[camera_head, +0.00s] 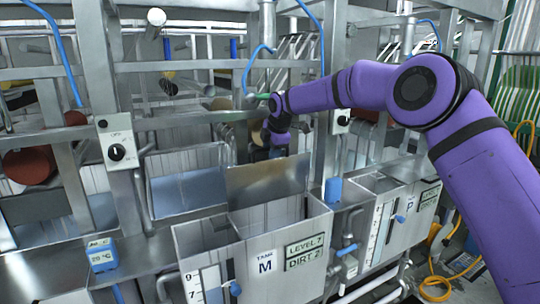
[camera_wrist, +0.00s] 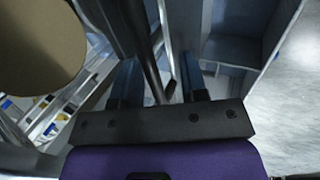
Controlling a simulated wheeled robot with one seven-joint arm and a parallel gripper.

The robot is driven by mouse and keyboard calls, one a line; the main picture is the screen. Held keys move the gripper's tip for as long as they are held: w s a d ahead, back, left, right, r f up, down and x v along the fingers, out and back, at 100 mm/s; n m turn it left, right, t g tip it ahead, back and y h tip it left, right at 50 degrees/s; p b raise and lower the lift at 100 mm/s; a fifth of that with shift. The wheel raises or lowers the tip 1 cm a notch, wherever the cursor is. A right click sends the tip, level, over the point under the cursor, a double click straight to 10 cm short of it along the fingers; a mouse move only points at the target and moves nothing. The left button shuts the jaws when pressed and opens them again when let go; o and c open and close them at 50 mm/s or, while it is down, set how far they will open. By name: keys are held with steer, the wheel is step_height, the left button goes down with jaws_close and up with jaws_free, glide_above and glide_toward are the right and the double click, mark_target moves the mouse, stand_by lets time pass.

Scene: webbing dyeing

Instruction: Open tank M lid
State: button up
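Tank M (camera_head: 262,268) is a metal box with "TANK M", "LEVEL 7" and "DIRT 2" on its front. Its lid (camera_head: 268,182), a flat metal plate, stands raised at the back edge, and the tank's inside shows from above. My gripper is just behind and above the lid's top edge in the head view; its fingertips are hidden there. In the wrist view my gripper (camera_wrist: 160,82) has its two fingers apart. A dark bar runs through the view between them; I see no finger closed on it.
Tank P (camera_head: 405,215) stands to the right, and another raised metal plate (camera_head: 188,190) is at the left. A post with a knob (camera_head: 116,152) and a blue labelled box (camera_head: 102,254) stand at left. Frame bars and blue hoses crowd the space around my arm.

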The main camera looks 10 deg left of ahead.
steer(key=v, duration=0.8)
